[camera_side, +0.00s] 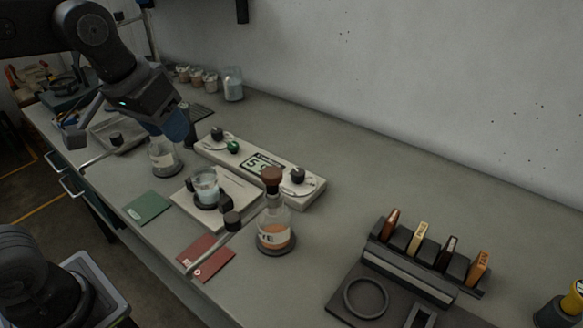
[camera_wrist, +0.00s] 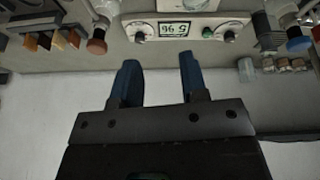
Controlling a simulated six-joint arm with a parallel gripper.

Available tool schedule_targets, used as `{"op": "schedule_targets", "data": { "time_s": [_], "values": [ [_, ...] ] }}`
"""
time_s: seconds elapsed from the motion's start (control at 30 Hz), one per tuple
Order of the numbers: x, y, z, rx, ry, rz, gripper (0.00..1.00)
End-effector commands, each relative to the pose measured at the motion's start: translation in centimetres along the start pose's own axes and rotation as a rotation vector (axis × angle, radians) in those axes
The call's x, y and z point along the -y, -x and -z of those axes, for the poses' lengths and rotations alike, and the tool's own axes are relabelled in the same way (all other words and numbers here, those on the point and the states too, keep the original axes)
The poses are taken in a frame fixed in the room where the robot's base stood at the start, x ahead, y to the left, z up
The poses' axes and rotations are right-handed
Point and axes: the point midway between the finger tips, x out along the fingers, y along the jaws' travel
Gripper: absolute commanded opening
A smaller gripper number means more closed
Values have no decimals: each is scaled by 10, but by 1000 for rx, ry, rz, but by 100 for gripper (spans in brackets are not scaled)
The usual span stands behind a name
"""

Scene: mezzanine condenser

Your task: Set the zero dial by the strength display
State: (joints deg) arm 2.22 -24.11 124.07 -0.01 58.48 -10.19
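A long pale control box (camera_side: 275,180) lies on the bench and also shows at the top of the wrist view (camera_wrist: 180,20). Its display (camera_side: 262,163) has lit digits, seen upside down in the wrist view (camera_wrist: 173,29) and too small to read surely. A black dial stands at each end, one at the far end (camera_side: 217,133) and one at the near end (camera_side: 297,175). I cannot tell which is the zero dial. A green knob (camera_side: 233,147) sits between the far dial and display. My gripper (camera_wrist: 158,62) is open and empty, above and left of the box in the side view.
A beaker (camera_side: 205,187) stands on a pale plate beside the box. A brown-stoppered flask (camera_side: 273,236) stands close to the near dial; another flask (camera_side: 163,155) is below my gripper. Two levers have black knobs (camera_side: 232,220), (camera_side: 116,138). The bench behind the box is clear.

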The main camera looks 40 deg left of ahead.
Motion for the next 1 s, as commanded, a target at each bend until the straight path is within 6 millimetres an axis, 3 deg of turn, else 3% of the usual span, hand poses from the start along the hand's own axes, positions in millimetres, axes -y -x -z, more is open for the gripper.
{"op": "schedule_targets", "data": {
  "time_s": [0.03,0.2,0.37,0.5,0.7,1.0],
  "values": [
    [-7,-4,20,32,28,3,45],
    [-29,-21,78,119,134,19,61],
    [-51,-52,124,197,232,48,61],
    [-71,-89,156,262,316,82,61],
    [-93,-137,181,326,408,128,61],
    [-101,-164,185,352,448,151,61]
  ]
}}
